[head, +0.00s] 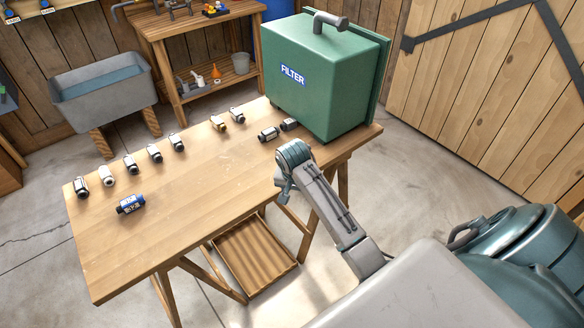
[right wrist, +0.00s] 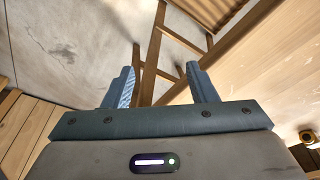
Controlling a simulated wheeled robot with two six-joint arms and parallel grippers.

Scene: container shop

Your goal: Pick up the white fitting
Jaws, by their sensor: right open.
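A white fitting (head: 107,175) stands in a row of small fittings along the far left edge of the wooden table (head: 180,238). It looks whiter than its dark-and-pale neighbours. My right gripper (head: 283,187) is at the table's near right edge, well to the right of the white fitting. In the right wrist view my right gripper (right wrist: 160,86) has its two fingers apart with nothing between them. The white fitting is not recognisable in the right wrist view. My left gripper is not in view.
Other fittings (head: 155,153) line the far edge, one brass-coloured (head: 218,123). A green filter box (head: 330,85) fills the table's right end. The table's middle is clear.

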